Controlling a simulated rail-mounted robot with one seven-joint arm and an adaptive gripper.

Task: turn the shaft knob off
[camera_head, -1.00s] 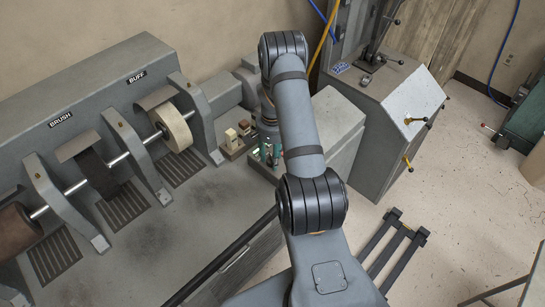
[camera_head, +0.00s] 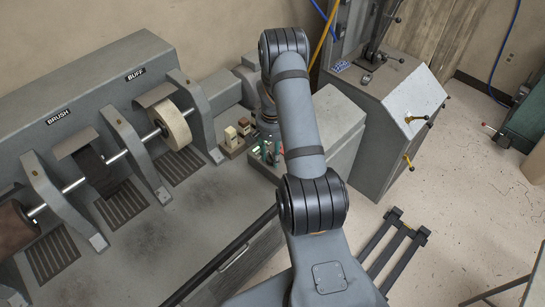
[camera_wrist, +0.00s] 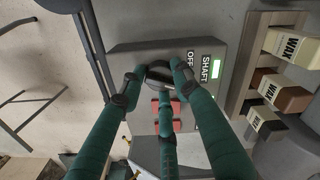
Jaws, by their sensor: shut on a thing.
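The shaft knob (camera_wrist: 159,71) is a dark round knob on a grey control panel (camera_wrist: 130,60) in the wrist view. Beside it are the labels "SHAFT" and "OFF" (camera_wrist: 190,57) and a lit green indicator (camera_wrist: 216,68). My gripper (camera_wrist: 156,80) has green fingers with dark joints. Its fingertips are closed around the knob, which they partly hide, so I cannot read its pointer. In the head view the gripper (camera_head: 267,152) is at the panel at the right end of the bench, mostly behind my arm.
Red buttons (camera_wrist: 166,125) sit close to the knob, behind a finger. Wax blocks (camera_wrist: 291,47) stand in a rack beside the panel. The brush wheel (camera_head: 95,172) and buff wheel (camera_head: 172,128) are on the shaft to the left. A grey cabinet (camera_head: 385,130) stands to the right.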

